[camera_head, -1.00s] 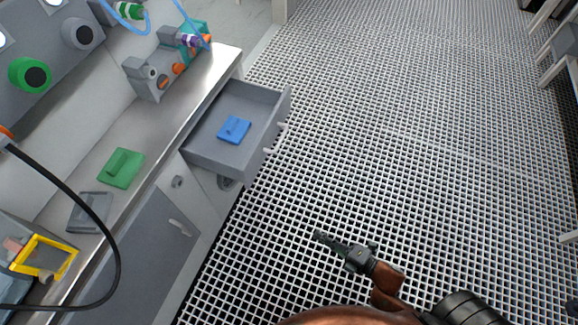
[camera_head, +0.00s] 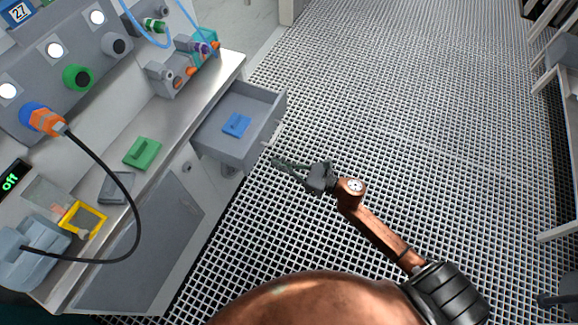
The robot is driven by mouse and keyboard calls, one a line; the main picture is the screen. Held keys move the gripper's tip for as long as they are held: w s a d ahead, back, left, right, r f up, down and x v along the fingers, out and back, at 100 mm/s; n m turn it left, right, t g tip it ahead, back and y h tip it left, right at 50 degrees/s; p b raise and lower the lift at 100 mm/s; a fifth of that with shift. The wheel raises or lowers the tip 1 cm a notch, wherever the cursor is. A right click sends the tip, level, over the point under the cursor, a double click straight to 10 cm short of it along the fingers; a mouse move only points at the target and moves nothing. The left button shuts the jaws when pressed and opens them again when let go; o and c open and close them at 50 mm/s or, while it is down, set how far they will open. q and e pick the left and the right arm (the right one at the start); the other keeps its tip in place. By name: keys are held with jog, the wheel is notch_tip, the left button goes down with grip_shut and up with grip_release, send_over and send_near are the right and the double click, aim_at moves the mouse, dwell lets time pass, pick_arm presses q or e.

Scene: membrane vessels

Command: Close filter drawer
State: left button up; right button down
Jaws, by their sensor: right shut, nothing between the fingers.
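The filter drawer (camera_head: 262,118) is a grey drawer pulled out from the front of the bench on the left. A blue filter piece with a raised grip (camera_head: 236,124) lies inside it. My right gripper (camera_head: 276,162) is shut and empty, over the floor grating just in front of and below the drawer's front. It appears apart from the drawer, though the exact gap is hard to tell. The drawer's handle is hard to make out. My left gripper is not in view.
A green filter piece (camera_head: 142,153) and a grey frame (camera_head: 116,187) lie on the bench top (camera_head: 165,142). A yellow frame (camera_head: 84,219) and a black cable (camera_head: 136,215) are nearer. A grey valve block (camera_head: 165,82) stands behind. The grated floor (camera_head: 400,120) to the right is clear.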

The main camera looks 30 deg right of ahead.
aim_at(252, 153)
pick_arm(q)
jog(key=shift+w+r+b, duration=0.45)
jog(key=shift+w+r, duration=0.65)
pick_arm(e)
jog(key=x, duration=0.7)
jog(key=shift+w, duration=0.1)
